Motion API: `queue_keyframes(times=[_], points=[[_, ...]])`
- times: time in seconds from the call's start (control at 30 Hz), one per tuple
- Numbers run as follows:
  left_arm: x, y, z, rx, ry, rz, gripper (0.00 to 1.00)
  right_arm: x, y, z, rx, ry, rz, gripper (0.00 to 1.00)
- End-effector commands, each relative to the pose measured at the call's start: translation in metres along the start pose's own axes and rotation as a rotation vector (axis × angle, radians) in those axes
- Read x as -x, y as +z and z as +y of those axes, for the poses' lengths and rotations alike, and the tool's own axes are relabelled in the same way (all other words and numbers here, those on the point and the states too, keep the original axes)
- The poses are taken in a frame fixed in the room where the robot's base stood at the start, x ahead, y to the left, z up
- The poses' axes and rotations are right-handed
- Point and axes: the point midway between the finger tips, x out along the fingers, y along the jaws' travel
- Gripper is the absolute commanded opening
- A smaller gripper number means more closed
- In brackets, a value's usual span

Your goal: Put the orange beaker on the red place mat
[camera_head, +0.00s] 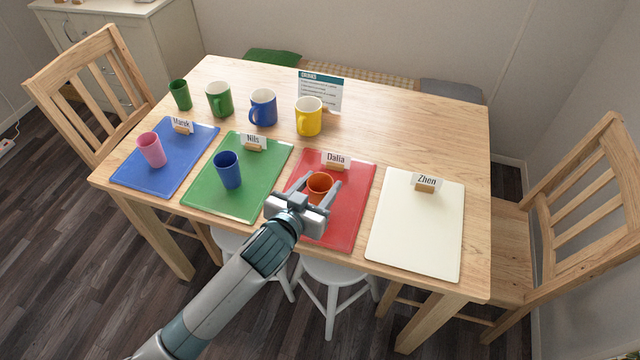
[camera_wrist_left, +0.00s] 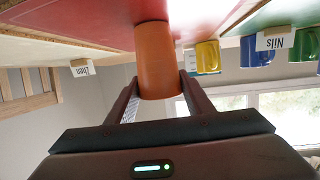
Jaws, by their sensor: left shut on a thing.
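The orange beaker (camera_head: 319,184) is over the red place mat (camera_head: 344,221), near the mat's middle, in front of the name card "Dalia" (camera_head: 336,161). My left gripper (camera_head: 320,188) has a finger on each side of the beaker and is shut on it. In the left wrist view the orange beaker (camera_wrist_left: 157,62) sits between the fingers, its far end meeting the red mat (camera_wrist_left: 100,22) in the picture. I cannot tell for sure whether it touches the mat. My right gripper is not in view.
The green mat (camera_head: 213,205) with a blue beaker (camera_head: 228,170) lies to the left, the white mat (camera_head: 415,240) to the right. A pink beaker (camera_head: 151,150) stands on the blue mat (camera_head: 137,177). A yellow mug (camera_head: 309,117) stands behind. The red mat's front part is clear.

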Motion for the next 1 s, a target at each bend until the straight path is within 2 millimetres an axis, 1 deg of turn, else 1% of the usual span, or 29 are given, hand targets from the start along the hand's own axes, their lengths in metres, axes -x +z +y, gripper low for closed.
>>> queue_keyframes(times=[0.07, 0.1, 0.13, 0.17, 0.3, 0.43, 0.57, 0.67, 0.77, 0.87, 1.0], points=[[-0.001, 0.003, 0.000, 0.001, 0.000, 0.000, 0.25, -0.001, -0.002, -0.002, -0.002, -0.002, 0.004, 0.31], [-0.001, 0.002, 0.000, 0.001, 0.000, 0.000, 0.54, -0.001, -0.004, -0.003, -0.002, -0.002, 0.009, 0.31], [-0.001, 0.002, 0.000, 0.001, 0.000, 0.000, 0.61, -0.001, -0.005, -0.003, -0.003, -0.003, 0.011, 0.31], [-0.001, 0.002, 0.000, 0.001, 0.000, 0.000, 0.66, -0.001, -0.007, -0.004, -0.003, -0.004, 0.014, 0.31], [-0.001, 0.002, 0.000, 0.000, 0.000, 0.000, 0.66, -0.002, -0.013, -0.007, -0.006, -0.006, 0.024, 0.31], [-0.001, 0.002, 0.000, 0.000, 0.000, 0.000, 0.66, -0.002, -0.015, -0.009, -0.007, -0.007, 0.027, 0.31], [0.000, -0.002, 0.000, 0.000, 0.000, 0.000, 0.66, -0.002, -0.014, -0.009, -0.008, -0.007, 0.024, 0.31], [0.007, 0.000, 0.000, 0.001, 0.000, 0.000, 0.66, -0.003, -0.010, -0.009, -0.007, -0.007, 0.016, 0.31], [0.017, 0.000, 0.000, 0.002, 0.001, 0.001, 0.66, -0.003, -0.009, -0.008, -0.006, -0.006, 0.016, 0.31], [0.031, 0.000, 0.000, 0.001, 0.000, 0.000, 0.66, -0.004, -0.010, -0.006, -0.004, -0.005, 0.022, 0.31], [0.056, 0.001, 0.000, 0.002, 0.001, -0.001, 0.66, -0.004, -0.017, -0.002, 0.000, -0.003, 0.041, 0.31]])
